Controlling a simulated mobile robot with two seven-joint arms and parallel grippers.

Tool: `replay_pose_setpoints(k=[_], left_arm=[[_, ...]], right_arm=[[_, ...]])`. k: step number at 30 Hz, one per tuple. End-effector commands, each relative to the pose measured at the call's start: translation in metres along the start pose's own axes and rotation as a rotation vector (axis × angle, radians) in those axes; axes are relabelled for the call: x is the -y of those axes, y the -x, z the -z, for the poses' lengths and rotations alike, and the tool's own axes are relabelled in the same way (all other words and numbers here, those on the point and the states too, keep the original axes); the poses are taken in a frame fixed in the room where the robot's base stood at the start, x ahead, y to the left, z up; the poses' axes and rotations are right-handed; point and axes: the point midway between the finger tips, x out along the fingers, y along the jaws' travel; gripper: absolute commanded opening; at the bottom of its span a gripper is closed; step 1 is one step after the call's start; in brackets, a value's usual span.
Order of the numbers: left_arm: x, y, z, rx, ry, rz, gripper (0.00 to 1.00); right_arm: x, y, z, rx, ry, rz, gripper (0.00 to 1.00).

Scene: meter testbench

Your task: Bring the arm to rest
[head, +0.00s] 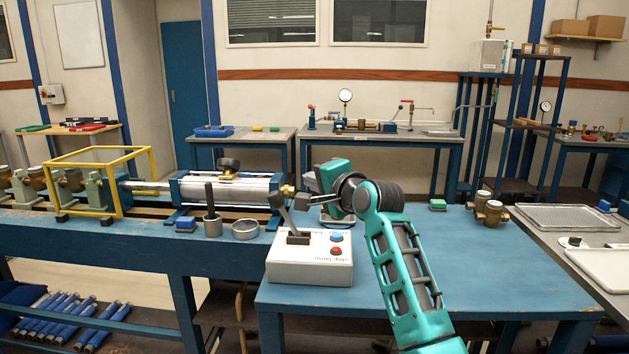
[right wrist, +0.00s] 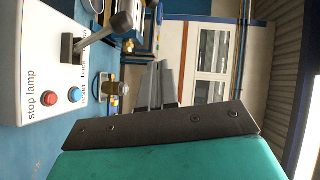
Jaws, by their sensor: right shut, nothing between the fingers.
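My right arm (head: 408,275) is teal. It rises from the bottom of the head view and bends at a dark wrist joint. My right gripper (head: 324,178) is held up above the blue bench, behind and above the right part of the control box. In the right wrist view its dark fingers (right wrist: 157,82) are together, with nothing between them. The white control box (head: 309,262) has a grey lever, a blue button (head: 336,238) and a red button (head: 337,251). The lever (head: 288,218) leans up to the left, apart from the gripper. My left gripper is not in view.
A clamped metal cylinder (head: 228,189) and a yellow frame (head: 100,180) stand on the left bench. Brass fittings (head: 490,210) and a tray (head: 566,217) lie right. The right blue benchtop (head: 490,265) is mostly clear.

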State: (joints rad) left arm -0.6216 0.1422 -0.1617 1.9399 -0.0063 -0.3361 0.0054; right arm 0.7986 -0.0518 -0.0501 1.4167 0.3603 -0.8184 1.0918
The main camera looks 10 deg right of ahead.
Motion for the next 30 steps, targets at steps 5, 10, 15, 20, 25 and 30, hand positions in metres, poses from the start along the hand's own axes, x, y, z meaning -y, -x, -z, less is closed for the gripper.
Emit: replay_pose_setpoints(k=[5, 10, 15, 20, 25, 30], left_arm=[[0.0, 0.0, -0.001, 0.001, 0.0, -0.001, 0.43], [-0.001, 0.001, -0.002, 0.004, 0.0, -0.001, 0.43], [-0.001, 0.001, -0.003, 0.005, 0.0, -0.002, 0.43], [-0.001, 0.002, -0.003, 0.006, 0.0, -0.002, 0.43], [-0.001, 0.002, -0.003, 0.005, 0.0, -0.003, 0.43], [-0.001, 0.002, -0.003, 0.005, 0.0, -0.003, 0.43]], right_arm=[[0.0, 0.001, 0.0, 0.0, -0.001, 0.0, 0.0], [-0.002, 0.001, 0.0, -0.001, 0.002, -0.002, 0.0], [-0.05, 0.007, -0.005, -0.018, 0.077, -0.049, 0.0], [-0.147, 0.033, -0.02, -0.037, 0.268, -0.145, 0.0], [-0.243, 0.082, -0.045, -0.021, 0.513, -0.248, 0.0], [-0.322, 0.146, -0.078, 0.038, 0.76, -0.336, 0.0]])
